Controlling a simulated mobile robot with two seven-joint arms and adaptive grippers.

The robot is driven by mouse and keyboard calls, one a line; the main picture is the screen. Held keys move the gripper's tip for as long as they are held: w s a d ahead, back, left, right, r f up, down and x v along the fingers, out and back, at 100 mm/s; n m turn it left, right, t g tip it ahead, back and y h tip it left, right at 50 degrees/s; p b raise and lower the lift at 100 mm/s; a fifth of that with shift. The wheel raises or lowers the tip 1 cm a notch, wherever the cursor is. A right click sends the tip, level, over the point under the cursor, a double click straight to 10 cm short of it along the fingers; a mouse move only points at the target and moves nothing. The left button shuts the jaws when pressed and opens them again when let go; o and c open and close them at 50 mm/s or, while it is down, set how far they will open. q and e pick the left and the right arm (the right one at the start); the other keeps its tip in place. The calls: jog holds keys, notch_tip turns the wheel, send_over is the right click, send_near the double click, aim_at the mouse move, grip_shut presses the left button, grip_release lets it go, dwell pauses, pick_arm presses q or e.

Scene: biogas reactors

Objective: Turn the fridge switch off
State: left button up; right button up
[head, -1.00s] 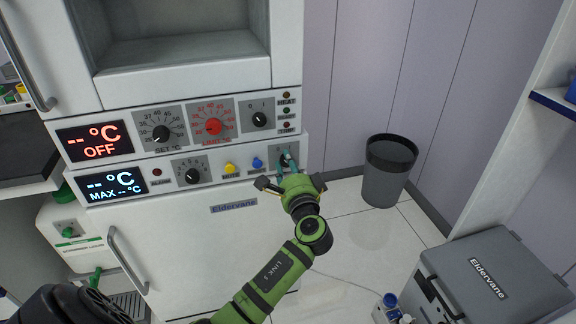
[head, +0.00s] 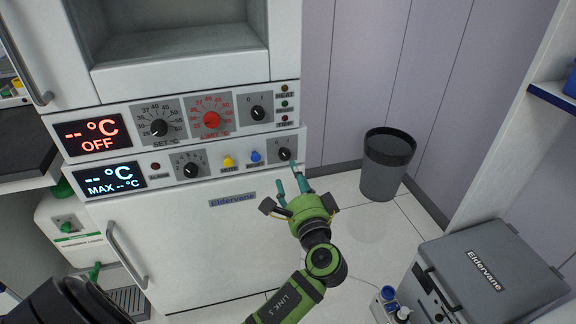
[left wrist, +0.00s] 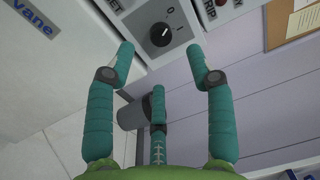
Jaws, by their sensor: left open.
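The fridge switch (head: 285,154) is a black rotary knob on a grey plate at the right end of the lower panel. It also shows in the left wrist view (left wrist: 161,35), with marks beside it; I cannot tell for sure which mark it points to. The fridge display (head: 110,182) is lit and reads "-- °C MAX -- °C". My left gripper (head: 291,187) is open and empty, just below and in front of the switch, apart from it. In the left wrist view its fingertips (left wrist: 160,52) lie on either side of the knob. My right gripper is not in view.
The upper panel has a red display (head: 93,135) reading OFF, two dials and another rotary switch (head: 258,113). Yellow (head: 228,162) and blue (head: 256,157) buttons sit left of the fridge switch. A bin (head: 387,163) and a grey case (head: 485,285) stand at the right.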

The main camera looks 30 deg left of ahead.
pick_arm(q)
jog(key=v, duration=0.3)
jog(key=shift+s+d, duration=0.25)
jog(key=shift+s, duration=0.05)
jog(key=d+f+m+g+h+p, duration=0.3)
jog(key=f+h+p, duration=0.4)
jog(key=f, duration=1.3)
jog(key=s+d+f+g+h+p, duration=0.2)
jog(key=s+d+f+h+p, duration=0.1)
jog(key=s+f, duration=0.55)
jog(key=s+f+n+g+h+p, duration=0.1)
jog(key=s+f+n+g+p, duration=0.2)
jog(key=s, duration=1.3)
jog(key=s+a+f+n+g+h+p, duration=0.1)
jog(key=s+f+n+p, duration=0.4)
jog(key=s, duration=1.1)
notch_tip(320, 180, down, 2)
jog(key=shift+s+f+n+g+h, duration=0.2)
jog(key=shift+s+n+g+h, duration=0.2)
jog(key=shift+n+g+h, duration=0.6)
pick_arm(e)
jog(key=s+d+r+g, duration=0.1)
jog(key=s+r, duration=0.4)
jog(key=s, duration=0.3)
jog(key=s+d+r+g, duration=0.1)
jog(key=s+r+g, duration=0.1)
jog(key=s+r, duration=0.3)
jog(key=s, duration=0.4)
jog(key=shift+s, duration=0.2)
